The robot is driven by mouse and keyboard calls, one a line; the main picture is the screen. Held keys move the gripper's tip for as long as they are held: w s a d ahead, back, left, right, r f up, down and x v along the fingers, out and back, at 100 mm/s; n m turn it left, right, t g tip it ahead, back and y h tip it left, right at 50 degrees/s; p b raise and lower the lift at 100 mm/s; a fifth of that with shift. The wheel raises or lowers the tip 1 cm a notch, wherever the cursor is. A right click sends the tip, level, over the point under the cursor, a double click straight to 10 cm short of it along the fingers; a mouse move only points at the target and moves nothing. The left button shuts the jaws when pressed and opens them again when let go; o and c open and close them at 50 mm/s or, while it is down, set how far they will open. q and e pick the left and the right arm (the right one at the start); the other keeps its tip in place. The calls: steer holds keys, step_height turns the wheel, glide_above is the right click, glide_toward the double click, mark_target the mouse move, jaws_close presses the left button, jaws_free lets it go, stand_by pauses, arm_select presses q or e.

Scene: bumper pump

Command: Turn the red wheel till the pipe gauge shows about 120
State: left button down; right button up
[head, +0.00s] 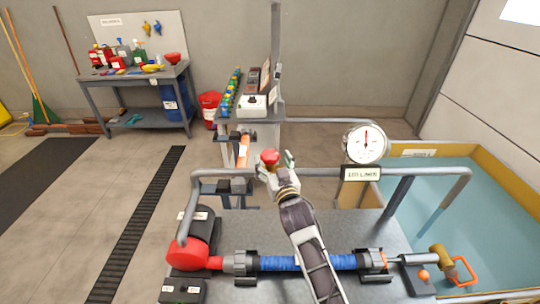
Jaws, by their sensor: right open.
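The red wheel (270,157) is small in the head view, at the pipe run near the middle. My right gripper (276,164) reaches up from the bottom and is open, its fingertips close around or just in front of the wheel. I cannot tell whether they touch it. The round white pipe gauge (366,143) stands right of the wheel, its red needle pointing about straight up. Below it a display (361,174) shows a reading in L/MIN; its digits are too small to read surely. My left gripper is not in view.
A red pump (188,254) and a blue hose (277,263) lie on the grey bench in front. A water tank (440,200) is at the right. A narrow stand with coloured bottles (230,92) is behind the wheel. A tool bench (135,75) stands far left.

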mark_target(269, 154)
steer(key=shift+x, duration=1.7)
steer(key=c, duration=1)
steer(key=shift+r+n+g+y+p, duration=0.2)
steer(key=shift+n+g+y+p, duration=0.2)
steer(key=shift+n+y+p, duration=0.9)
steer(key=shift+a+y+p, duration=0.1)
steer(key=shift+y+p, duration=0.2)
steer(key=shift+p, duration=0.6)
steer(key=shift+n+g+y+p, duration=0.3)
steer(key=shift+g+y+p, duration=0.15)
steer(key=shift+y, duration=0.15)
steer(key=shift+g+y, duration=0.35)
steer(key=shift+y, duration=0.05)
